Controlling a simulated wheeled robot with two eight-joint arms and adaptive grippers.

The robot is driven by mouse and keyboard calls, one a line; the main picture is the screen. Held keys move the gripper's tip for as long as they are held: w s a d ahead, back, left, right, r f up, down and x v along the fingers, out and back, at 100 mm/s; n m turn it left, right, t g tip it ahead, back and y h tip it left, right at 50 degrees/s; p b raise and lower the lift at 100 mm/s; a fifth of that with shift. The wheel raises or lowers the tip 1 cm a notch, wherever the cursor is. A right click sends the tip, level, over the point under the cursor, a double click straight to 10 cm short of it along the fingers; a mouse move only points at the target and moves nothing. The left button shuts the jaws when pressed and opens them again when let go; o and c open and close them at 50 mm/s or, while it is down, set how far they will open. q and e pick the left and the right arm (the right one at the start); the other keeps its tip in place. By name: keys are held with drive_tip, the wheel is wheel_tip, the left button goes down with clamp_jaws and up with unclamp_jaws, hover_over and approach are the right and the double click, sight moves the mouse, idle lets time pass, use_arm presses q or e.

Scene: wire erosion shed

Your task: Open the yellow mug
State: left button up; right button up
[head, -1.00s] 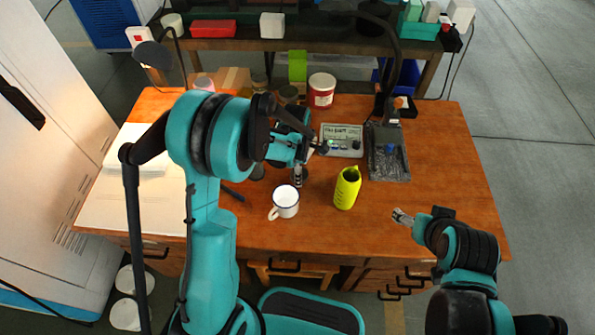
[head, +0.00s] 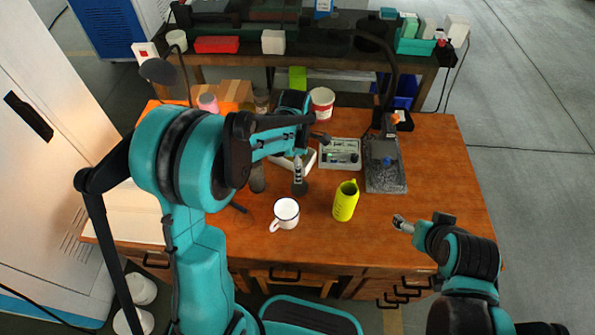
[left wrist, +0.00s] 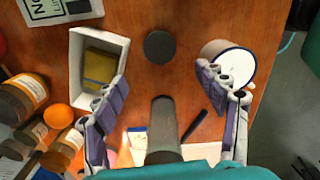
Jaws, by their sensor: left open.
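The yellow mug (head: 345,203) stands upright on the wooden table, right of the white mug (head: 286,213). I cannot tell whether its top is covered. My left gripper (head: 298,170) is over the table, up and left of the yellow mug and apart from it. In the left wrist view its fingers (left wrist: 162,85) are spread wide with nothing held, and the white mug (left wrist: 232,64) shows beyond the right finger. The yellow mug is not seen in that view. My right gripper (head: 402,224) is right of the yellow mug, past a gap; its jaws are too small to judge.
A dark round disc (left wrist: 160,47) and a grey cylinder (left wrist: 164,125) lie near my left gripper, with a white tray (left wrist: 76,85) holding a yellow block. A grey device (head: 340,153) and a dark stand (head: 386,175) are behind the yellow mug. The table's right front is clear.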

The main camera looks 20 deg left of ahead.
use_arm(q)
drive_tip(key=s+a+r+m+t, duration=0.1)
drive_tip(key=s+r+m+t, duration=0.2)
drive_tip(key=s+r+m, duration=0.3)
drive_tip(key=s+a+r+m+t, duration=0.1)
drive_tip(key=s+r+m+t, duration=0.3)
drive_tip(key=s+m, duration=0.7)
wheel_tip(320, 180, up, 3)
drive_tip(key=m, duration=0.4)
drive_tip(key=shift+s+a+f+m, duration=0.15)
drive_tip(key=shift+a+m, duration=0.05)
drive_tip(key=shift+m, duration=0.2)
